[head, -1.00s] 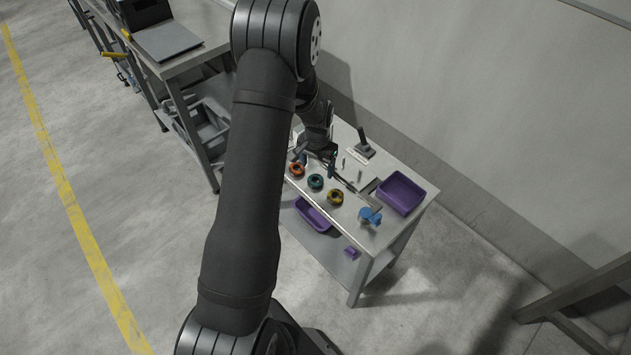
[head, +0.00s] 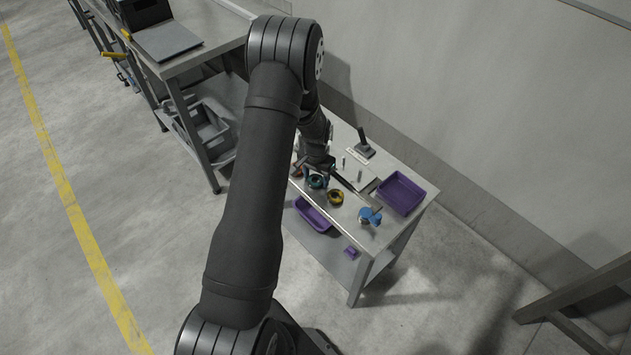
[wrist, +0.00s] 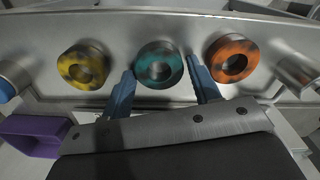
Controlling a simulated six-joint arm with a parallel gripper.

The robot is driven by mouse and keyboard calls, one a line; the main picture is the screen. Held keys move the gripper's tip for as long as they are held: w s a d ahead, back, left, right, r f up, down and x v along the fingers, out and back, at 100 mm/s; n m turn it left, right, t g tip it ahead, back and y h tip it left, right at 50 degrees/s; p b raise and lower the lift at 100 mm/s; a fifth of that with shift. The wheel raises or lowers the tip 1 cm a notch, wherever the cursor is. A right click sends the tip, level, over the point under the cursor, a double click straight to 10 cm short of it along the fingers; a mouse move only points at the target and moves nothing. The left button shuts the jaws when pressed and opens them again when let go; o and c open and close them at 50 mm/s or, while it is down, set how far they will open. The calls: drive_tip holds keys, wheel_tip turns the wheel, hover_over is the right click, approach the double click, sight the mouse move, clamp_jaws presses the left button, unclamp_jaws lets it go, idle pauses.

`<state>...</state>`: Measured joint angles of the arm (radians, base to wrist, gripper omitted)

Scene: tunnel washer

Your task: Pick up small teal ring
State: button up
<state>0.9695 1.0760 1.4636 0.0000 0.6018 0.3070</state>
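The small teal ring (wrist: 159,66) lies on the metal bench top between a yellow ring and an orange ring. It also shows in the head view (head: 317,182), partly covered by my gripper. My gripper (wrist: 159,70) is open, with its two blue fingers on either side of the teal ring. The left finger appears close to the ring's left edge; a small gap shows at the right finger. Whether the fingers touch it or hover above it cannot be told.
The yellow ring (wrist: 83,67) is left of the teal ring and the orange ring (wrist: 231,58) is right of it in the wrist view. A purple bin (head: 401,193) stands at the bench's right end. A blue-handled tool (head: 370,216) lies near the front corner.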

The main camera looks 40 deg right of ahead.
drive_tip(key=c, duration=0.6)
drive_tip(key=shift+r, duration=0.45)
wheel_tip(320, 180, up, 4)
drive_tip(key=shift+d+f, duration=0.1)
drive_tip(key=shift+f, duration=0.1)
drive_tip(key=s+r, duration=0.6)
drive_tip(key=s, duration=0.5)
drive_tip(key=w+d, duration=0.6)
drive_tip(key=d, duration=0.1)
drive_tip(key=w+d, duration=0.3)
drive_tip(key=d, duration=0.1)
drive_tip(key=shift+w+d+r, duration=0.1)
drive_tip(key=shift+w+r, duration=0.1)
drive_tip(key=shift+w, duration=0.1)
drive_tip(key=shift+w+f, duration=0.1)
drive_tip(key=shift+f, duration=0.05)
